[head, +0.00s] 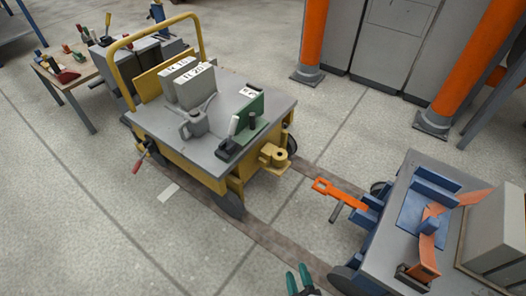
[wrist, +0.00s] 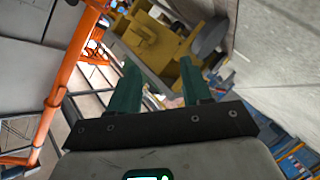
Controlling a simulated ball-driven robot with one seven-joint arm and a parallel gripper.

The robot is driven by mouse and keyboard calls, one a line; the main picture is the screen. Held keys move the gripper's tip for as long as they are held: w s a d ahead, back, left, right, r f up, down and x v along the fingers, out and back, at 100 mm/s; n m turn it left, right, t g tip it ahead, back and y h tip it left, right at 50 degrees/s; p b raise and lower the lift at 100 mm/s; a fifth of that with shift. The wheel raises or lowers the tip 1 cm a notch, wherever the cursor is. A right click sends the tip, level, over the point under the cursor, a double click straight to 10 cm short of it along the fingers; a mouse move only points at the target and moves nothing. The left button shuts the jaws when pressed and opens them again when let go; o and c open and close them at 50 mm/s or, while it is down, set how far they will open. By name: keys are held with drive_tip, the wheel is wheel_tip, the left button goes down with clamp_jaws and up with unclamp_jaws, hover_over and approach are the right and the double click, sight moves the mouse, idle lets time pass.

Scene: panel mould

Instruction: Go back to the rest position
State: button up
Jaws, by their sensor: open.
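My gripper (head: 300,279) shows at the bottom edge of the head view, with its two green fingers apart and nothing between them. In the wrist view the same two green fingers (wrist: 157,90) stand open and empty. It is on the near side of the carts, over the floor, apart from both. A rest position is not marked in either view.
A yellow cart (head: 165,122) with a grey top stands at the centre. A blue cart (head: 393,228) with an orange hitch (head: 338,193) is at right. A small table (head: 75,76) is at the upper left. Orange posts (head: 314,40) stand behind. Floor (head: 80,220) at left is clear.

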drive_tip(key=s+d+r+m+g+h, duration=0.3)
drive_tip(key=s+d+r+m+g, duration=1)
drive_tip(key=s+d+r, duration=0.5)
wheel_tip(320, 180, up, 34)
drive_tip(key=w+a+n+g+p, duration=0.1)
drive_tip(key=p, duration=3.3)
drive_tip(key=shift+w+r+p, duration=0.15)
drive_tip(key=shift+r+p, duration=0.05)
drive_tip(key=shift+p, duration=0.2)
drive_tip(key=shift+a, duration=0.1)
